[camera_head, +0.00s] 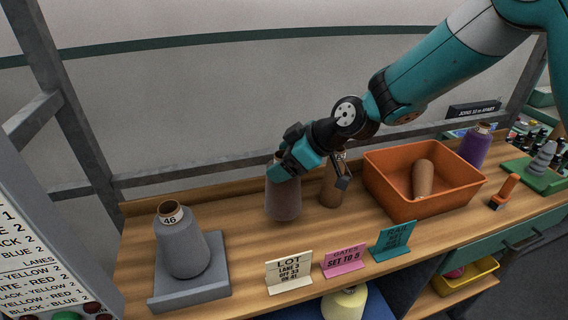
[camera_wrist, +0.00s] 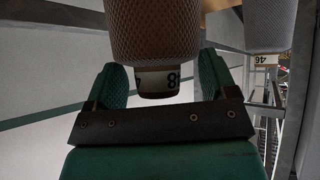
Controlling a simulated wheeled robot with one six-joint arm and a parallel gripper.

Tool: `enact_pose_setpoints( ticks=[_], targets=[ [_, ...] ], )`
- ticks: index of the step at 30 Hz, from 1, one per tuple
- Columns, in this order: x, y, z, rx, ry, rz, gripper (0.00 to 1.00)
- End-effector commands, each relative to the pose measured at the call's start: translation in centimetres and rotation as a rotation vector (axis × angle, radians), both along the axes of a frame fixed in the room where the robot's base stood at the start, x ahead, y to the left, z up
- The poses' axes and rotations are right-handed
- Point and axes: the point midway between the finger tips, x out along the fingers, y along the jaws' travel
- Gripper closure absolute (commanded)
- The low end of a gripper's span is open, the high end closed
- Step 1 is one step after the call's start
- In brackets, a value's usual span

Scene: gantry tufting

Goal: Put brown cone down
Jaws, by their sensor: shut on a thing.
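The brown cone (camera_head: 283,200) is upright at the left-middle of the wooden bench, with its base at or just above the bench top; I cannot tell whether it touches. My gripper (camera_head: 285,165) is shut on the upper part of the cone, covering most of its top. In the wrist view the brown cone (camera_wrist: 155,30) shows its textured side and a pale label band with a dark figure 8, between the two green fingers (camera_wrist: 160,85).
A grey cone (camera_head: 182,245) marked 46 stands on a grey stand (camera_head: 190,288) at left. A smaller brown tube (camera_head: 331,188) stands close right of the held cone. Beyond are an orange bin (camera_head: 385,195) with a tube inside and a purple cone (camera_head: 474,148). Small signs (camera_head: 345,260) line the front edge.

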Motion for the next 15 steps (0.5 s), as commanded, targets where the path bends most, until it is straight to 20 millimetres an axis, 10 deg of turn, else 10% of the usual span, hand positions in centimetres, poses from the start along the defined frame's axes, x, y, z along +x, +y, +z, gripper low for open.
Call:
enact_pose_setpoints(
  ticks=[15],
  targets=[
    [0.0,0.0,-2.6,0.001,-0.001,-0.001,0.63]
  ],
)
